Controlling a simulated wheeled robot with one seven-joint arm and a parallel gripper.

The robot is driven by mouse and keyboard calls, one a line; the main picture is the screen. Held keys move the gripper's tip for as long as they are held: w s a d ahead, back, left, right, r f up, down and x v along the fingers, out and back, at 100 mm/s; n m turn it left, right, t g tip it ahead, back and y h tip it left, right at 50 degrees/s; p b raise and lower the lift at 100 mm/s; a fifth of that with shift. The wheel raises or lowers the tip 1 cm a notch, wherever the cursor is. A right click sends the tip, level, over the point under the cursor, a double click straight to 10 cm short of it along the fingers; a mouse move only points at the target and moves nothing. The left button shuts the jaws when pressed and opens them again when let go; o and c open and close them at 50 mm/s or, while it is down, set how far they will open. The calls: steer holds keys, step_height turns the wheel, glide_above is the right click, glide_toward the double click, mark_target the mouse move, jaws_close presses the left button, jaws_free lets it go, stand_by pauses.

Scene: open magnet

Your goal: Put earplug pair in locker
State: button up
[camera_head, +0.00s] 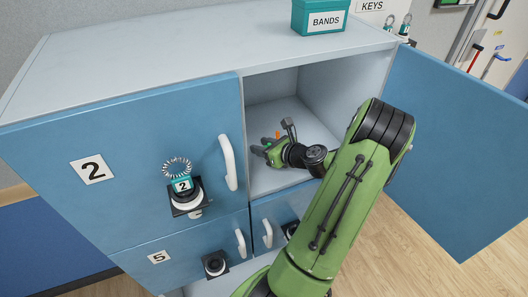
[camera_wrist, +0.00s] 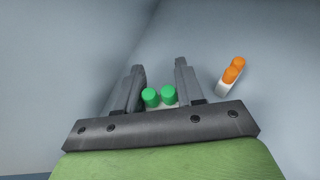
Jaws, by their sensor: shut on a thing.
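The open locker compartment (camera_head: 345,88) is at the upper right of the locker block, and my gripper (camera_head: 261,150) is inside it, low over its floor. In the wrist view my gripper (camera_wrist: 160,70) is shut on a green earplug pair (camera_wrist: 160,96), two green plugs on a pale base between the fingers. An orange earplug pair (camera_wrist: 232,72) on a white base stands just right of the fingers, apart from them. Its orange also shows beside my gripper in the head view (camera_head: 277,135). Whether the green pair touches the floor is hard to tell.
The open blue door (camera_head: 460,140) stands out to the right. Closed door 2 (camera_head: 130,150), with a handle and a lock, is left of the opening. Door 5 (camera_head: 190,255) is below. A teal BANDS box (camera_head: 320,16) sits on the locker top.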

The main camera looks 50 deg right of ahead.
steer(key=shift+s+f, duration=0.1)
steer(key=shift+f, duration=1.15)
steer(key=o, duration=1)
steer(key=shift+s+r, duration=0.1)
steer(key=shift+r, duration=0.15)
steer(key=v, duration=1.2)
steer(key=shift+f+p, duration=0.15)
steer(key=shift+p, duration=0.2)
